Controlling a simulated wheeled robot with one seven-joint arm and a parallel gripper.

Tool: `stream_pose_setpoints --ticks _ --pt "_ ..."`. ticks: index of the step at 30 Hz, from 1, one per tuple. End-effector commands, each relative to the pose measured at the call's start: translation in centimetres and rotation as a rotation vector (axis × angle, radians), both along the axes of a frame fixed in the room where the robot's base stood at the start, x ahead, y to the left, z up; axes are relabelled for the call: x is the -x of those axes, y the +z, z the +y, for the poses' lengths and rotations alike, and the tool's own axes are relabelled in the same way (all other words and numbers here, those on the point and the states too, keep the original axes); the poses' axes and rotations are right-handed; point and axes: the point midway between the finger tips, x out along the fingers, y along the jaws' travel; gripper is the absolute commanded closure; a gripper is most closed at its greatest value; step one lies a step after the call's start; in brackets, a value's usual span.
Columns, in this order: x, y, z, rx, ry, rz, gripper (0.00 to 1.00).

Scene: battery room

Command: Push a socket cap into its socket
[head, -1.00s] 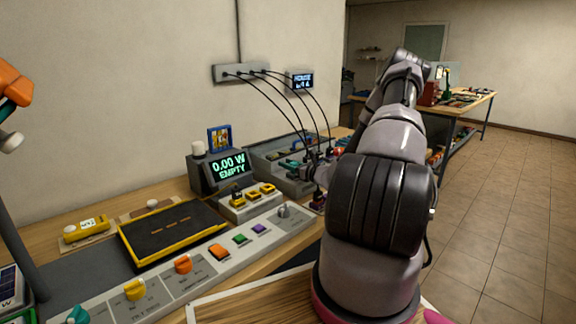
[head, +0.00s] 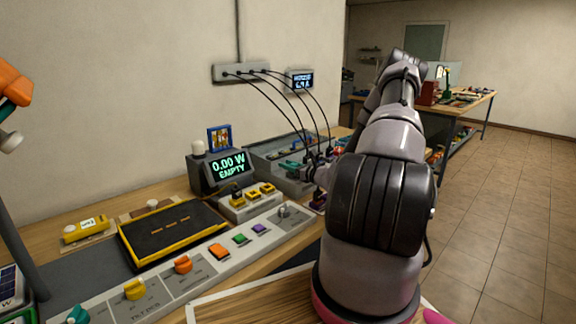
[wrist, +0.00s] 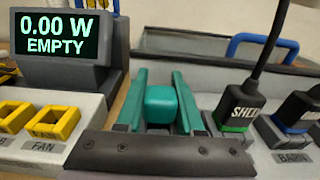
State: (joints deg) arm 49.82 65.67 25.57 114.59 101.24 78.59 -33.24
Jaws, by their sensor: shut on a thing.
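My gripper (wrist: 160,104) has two teal fingers and is shut on a teal block-like socket cap (wrist: 162,103) in the wrist view. The cap sits between the fingers, and its underside is hidden. To the right, a grey socket strip (wrist: 262,154) carries a black plug with a green band (wrist: 238,106) marked SHED and another with a blue band (wrist: 298,112). Whether a socket lies directly under the cap cannot be seen. In the head view my gripper (head: 314,170) is small and partly hidden by my arm.
A display (head: 228,168) reads 0.00 W EMPTY, beside yellow sockets (head: 260,191). Black cables (head: 285,100) hang from a wall strip (head: 240,73) close to my gripper. A grey bin with a blue handle (wrist: 248,45) stands behind. Open floor (head: 510,190) lies at right.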

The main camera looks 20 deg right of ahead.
Motion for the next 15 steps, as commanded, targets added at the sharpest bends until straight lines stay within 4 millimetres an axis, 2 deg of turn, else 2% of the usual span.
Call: stream_pose_setpoints --ticks 6,7,8,15 --pt "-0.01 -0.47 0.02 0.0 0.0 0.0 1.0" --pt "-0.02 -0.49 0.01 0.0 0.0 0.0 0.6" --pt "-0.02 -0.47 0.01 0.0 0.0 0.0 0.51" --pt "-0.01 -0.46 -0.01 0.0 0.0 0.0 0.51"
